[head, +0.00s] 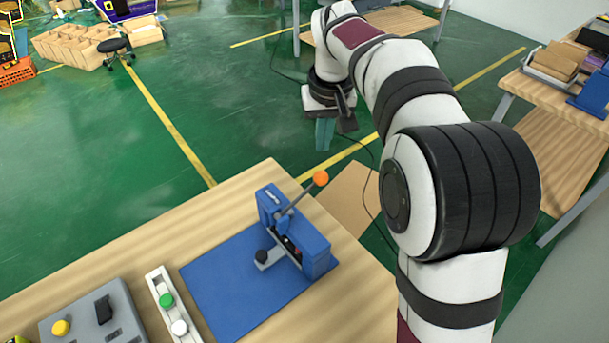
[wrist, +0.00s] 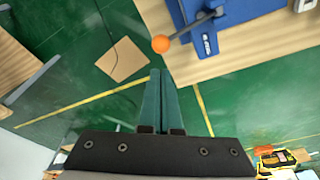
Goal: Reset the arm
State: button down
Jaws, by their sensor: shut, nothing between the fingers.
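My arm reaches from the lower right of the head view up and over to the top middle. My gripper (head: 325,134) hangs at its end, pointing down, beyond the far edge of the wooden table and above the green floor. In the wrist view my gripper (wrist: 162,75) shows as two teal fingers lying together, shut and empty. The blue press (head: 293,232) with an orange lever knob (head: 320,178) stands on the table, apart from my gripper. The press also shows at the top of the wrist view (wrist: 208,42).
A blue mat (head: 225,290) lies under the press. A button box (head: 95,318) and a white strip with green and white knobs (head: 172,305) sit to its left. A cardboard sheet (head: 343,200) lies beyond the table. A side table (head: 565,95) stands at the right. Open floor surrounds my gripper.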

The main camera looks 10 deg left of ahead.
jog(key=s+d+r+m+g, duration=0.1)
jog(key=s+d+m, duration=0.35)
jog(key=s, duration=0.85)
jog(key=s+d+f+m, duration=0.2)
jog(key=s+f, duration=0.1)
jog(key=s, duration=0.7)
jog(key=s+d+f+m+g+y, duration=0.1)
jog(key=s+d+f+m, duration=0.1)
jog(key=s, duration=0.9)
jog(key=shift+d+f+g, duration=0.25)
jog(key=shift+f+g, duration=0.05)
jog(key=shift+f, duration=0.6)
